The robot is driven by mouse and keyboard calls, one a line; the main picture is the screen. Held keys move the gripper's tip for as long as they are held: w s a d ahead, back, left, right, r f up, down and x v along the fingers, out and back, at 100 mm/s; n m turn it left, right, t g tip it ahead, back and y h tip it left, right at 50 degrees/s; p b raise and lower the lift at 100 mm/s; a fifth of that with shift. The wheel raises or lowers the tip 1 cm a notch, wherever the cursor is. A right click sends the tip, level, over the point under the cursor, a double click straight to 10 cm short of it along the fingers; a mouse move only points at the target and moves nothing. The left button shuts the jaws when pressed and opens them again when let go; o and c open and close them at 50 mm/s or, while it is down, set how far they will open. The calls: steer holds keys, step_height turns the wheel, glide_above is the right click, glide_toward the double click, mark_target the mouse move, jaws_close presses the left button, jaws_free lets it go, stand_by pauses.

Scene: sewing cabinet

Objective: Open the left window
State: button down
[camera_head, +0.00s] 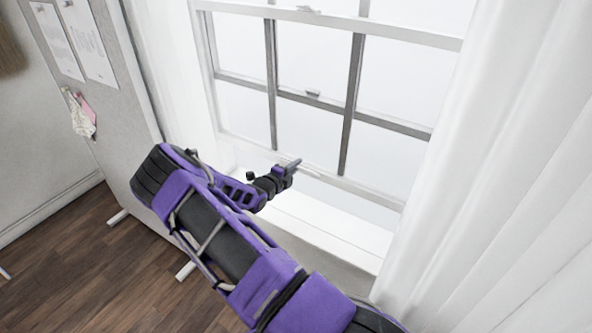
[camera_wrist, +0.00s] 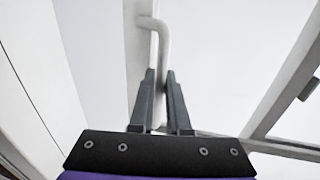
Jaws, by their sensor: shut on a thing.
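A white-framed window (camera_head: 352,95) with dark dividing bars fills the upper middle of the head view. Its lower white rail (camera_head: 345,184) runs just beyond my gripper. My gripper (camera_head: 292,165) is at the left part of this rail. In the wrist view, its two dark fingers (camera_wrist: 162,82) are closed around a thin white bent handle (camera_wrist: 163,38) that stands beside a white frame strip. I cannot tell from this angle whether the lower sash is raised.
A white curtain (camera_head: 510,190) hangs at the right. Another curtain (camera_head: 178,75) hangs left of the window. A grey board (camera_head: 100,105) with pinned papers (camera_head: 88,40) stands at the left. The white sill (camera_head: 335,229) below the window is clear.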

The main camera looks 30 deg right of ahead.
steer(key=shift+d+r, duration=0.1)
steer(key=shift+r, duration=0.35)
steer(key=c, duration=0.9)
jaws_free()
steer(key=shift+f, duration=0.1)
steer(key=v, duration=1.7)
steer(key=shift+s+a+p, duration=0.1)
steer(key=shift+a+p, duration=0.15)
steer(key=shift+p, duration=0.15)
